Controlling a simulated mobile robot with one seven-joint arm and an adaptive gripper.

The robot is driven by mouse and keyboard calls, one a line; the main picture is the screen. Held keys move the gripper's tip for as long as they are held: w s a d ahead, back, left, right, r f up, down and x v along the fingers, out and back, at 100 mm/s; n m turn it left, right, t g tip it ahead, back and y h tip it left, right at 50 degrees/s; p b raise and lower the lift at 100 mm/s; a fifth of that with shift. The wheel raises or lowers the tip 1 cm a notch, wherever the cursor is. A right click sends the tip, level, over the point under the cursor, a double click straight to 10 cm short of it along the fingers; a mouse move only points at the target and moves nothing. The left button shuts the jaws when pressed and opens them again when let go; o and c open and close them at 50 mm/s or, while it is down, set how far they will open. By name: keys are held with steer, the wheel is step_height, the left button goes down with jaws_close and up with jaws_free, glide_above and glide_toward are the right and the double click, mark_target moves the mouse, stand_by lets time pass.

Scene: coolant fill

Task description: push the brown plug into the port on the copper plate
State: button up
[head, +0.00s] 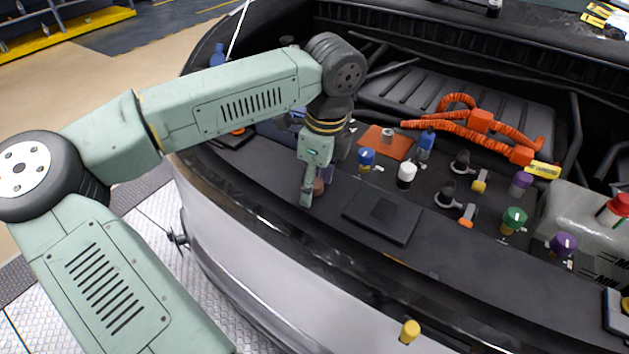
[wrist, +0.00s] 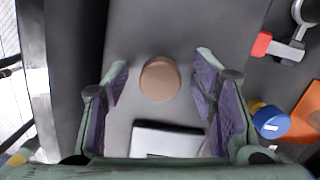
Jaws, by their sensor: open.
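The brown plug (wrist: 160,78) stands on a grey surface, between the two open fingers of my gripper (wrist: 160,85) in the wrist view. Gaps show on both sides of it. In the head view the brown plug (head: 319,186) is partly hidden by my gripper (head: 314,188), which points down over the front ledge. The copper plate (head: 372,144) lies flat behind and to the right of my gripper, with a grey cylindrical port (head: 388,135) on it. An edge of the copper plate (wrist: 306,108) shows at the right of the wrist view.
A blue cap (head: 366,158) and a white cap (head: 406,174) stand between the ledge and the copper plate. A blue bottle-like part (head: 425,144) is just right of the plate. Orange cables (head: 480,121) run behind. A dark flat pad (head: 382,217) lies right of my gripper.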

steer(key=c, duration=0.9)
steer(key=shift+o, duration=0.2)
steer(key=shift+r, duration=0.1)
